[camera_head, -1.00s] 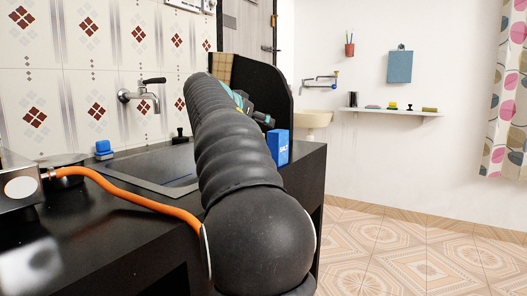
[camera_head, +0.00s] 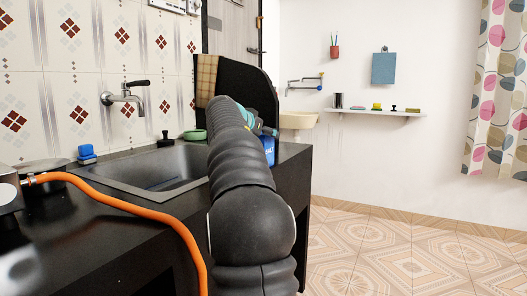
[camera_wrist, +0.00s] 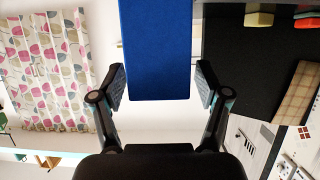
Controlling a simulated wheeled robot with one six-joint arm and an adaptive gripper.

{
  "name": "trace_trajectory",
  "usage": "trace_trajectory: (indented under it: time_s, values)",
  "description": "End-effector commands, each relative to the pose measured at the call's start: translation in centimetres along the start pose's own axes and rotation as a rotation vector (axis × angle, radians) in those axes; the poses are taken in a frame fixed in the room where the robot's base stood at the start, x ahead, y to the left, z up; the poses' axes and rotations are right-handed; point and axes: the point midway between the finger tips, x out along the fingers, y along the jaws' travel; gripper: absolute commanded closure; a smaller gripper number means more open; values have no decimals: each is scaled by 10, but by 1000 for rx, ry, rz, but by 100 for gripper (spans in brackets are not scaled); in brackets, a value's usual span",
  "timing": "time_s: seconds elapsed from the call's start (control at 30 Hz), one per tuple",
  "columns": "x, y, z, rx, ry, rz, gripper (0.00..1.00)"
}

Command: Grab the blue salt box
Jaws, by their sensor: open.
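The blue salt box (camera_head: 269,150) stands at the right end of the dark counter in the head view, mostly hidden behind my arm. Its white lettering partly shows. In the wrist view the blue box (camera_wrist: 156,50) enters from the top edge, its end lying between my two fingers. My gripper (camera_wrist: 161,84) is open, with a gap on each side of the box. The fingers look apart from it. In the head view my gripper (camera_head: 264,127) is at the box, its fingers largely hidden.
A sink (camera_head: 150,168) is set in the counter, with a faucet (camera_head: 124,98) above it. An orange hose (camera_head: 120,196) runs along the counter front. A green bowl (camera_head: 194,135) and a black panel (camera_head: 245,82) stand behind my arm. A shelf (camera_head: 380,112) hangs on the far wall.

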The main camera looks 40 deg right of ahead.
Motion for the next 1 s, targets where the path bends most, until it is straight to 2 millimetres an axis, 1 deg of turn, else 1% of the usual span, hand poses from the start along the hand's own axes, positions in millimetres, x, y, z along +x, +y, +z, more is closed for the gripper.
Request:
trace_trajectory:
  time_s: [0.03,0.13,0.2,0.37,0.4,0.47,0.5,0.6,1.0]
  values:
    - [9,1,0,0,-2,2,25]
    - [20,0,0,1,-2,1,25]
    - [23,0,0,1,-1,0,25]
    - [24,0,0,1,-1,-1,25]
    - [23,0,0,1,-1,-1,28]
    - [23,0,0,0,-1,-1,43]
    - [23,0,0,0,-1,-1,52]
    - [23,0,0,0,-1,0,76]
    - [23,0,0,1,-1,0,77]
